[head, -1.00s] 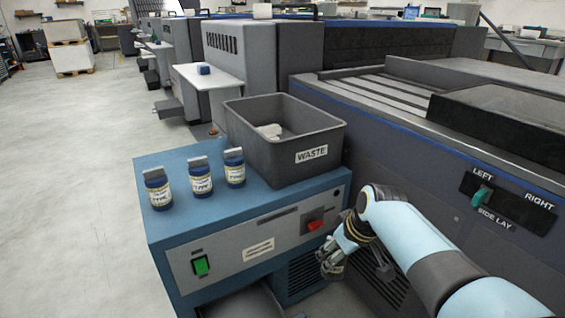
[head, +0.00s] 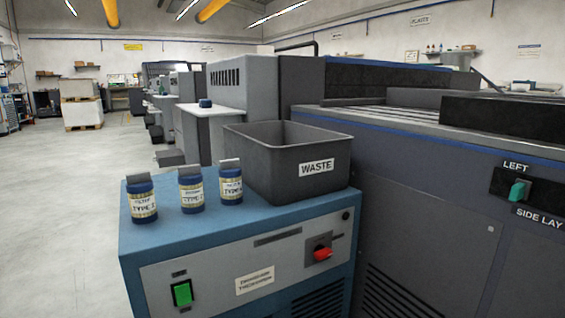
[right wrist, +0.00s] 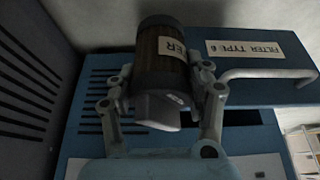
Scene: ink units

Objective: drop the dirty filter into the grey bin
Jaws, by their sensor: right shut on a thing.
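The grey bin (head: 278,172), labelled WASTE, stands on top of the blue unit at its back right. From this low angle its floor is hidden. In the right wrist view my right gripper (right wrist: 163,92) is shut on the dirty filter (right wrist: 160,62), a brown ribbed cylinder with a dark end, a pale end and a partly readable label. The filter is in front of the blue unit's face, apart from the bin. My right gripper does not show in the head view. My left gripper is in neither view.
A blue panel (right wrist: 262,72) labelled FILTER TYPE 6 has a grey handle (right wrist: 265,75). A dark press (head: 430,200) stands close on the right.

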